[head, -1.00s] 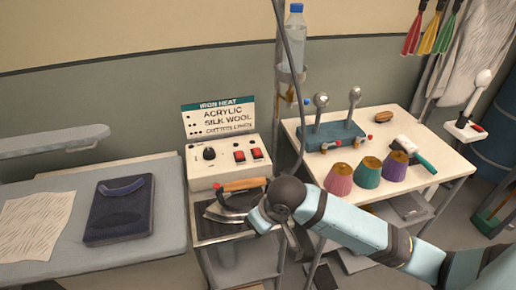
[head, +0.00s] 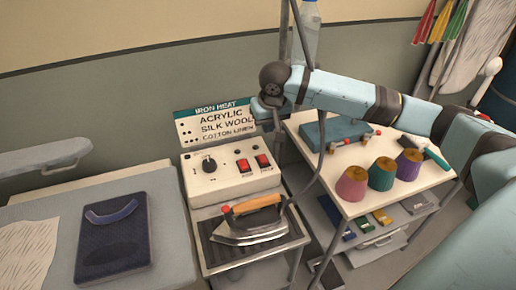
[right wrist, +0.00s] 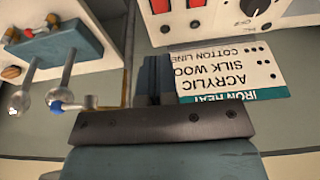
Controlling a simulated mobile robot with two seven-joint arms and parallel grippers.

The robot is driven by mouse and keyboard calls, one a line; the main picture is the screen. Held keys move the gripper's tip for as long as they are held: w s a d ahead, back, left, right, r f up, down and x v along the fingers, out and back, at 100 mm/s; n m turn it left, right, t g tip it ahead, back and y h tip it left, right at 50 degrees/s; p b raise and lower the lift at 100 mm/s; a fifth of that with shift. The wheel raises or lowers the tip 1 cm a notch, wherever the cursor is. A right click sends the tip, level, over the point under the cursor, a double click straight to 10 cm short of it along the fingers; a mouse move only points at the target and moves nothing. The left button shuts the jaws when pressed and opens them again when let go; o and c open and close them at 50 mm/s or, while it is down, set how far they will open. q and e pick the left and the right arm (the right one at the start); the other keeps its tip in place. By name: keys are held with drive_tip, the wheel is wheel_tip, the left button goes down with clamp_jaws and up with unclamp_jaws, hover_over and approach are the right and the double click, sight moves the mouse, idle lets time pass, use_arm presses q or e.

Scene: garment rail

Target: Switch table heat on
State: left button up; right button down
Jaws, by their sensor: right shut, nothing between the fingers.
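The control box (head: 225,172) stands behind the iron, with a black dial (head: 209,165) on its left and two red rocker switches on its right. The left switch (head: 243,168) and right switch (head: 263,162) have labels too small to read surely. My right gripper (head: 265,112) is shut and empty, above and behind the box by the sign's right end, apart from the switches. In the right wrist view my gripper fingers (right wrist: 155,78) are together, and the box (right wrist: 222,12) shows at the top. My left gripper is not in view.
The iron (head: 250,220) with a wooden handle rests on a ribbed stand before the box. A heat sign (head: 215,125) stands behind the box. A pole and hanging cable are near my right wrist. A white table (head: 335,185) on the right holds several thread cones.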

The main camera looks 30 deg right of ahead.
sight(264, 161)
drive_tip(key=x, duration=0.4)
drive_tip(key=p+x, duration=0.1)
drive_tip(key=x, duration=0.7)
drive_tip(key=shift+s+f+p, duration=0.2)
drive_tip(key=shift+s+p, duration=0.15)
drive_tip(key=shift+s, duration=0.05)
drive_tip(key=shift+f, duration=0.35)
drive_tip(key=shift+s+f, duration=0.15)
drive_tip(key=shift+f, duration=0.35)
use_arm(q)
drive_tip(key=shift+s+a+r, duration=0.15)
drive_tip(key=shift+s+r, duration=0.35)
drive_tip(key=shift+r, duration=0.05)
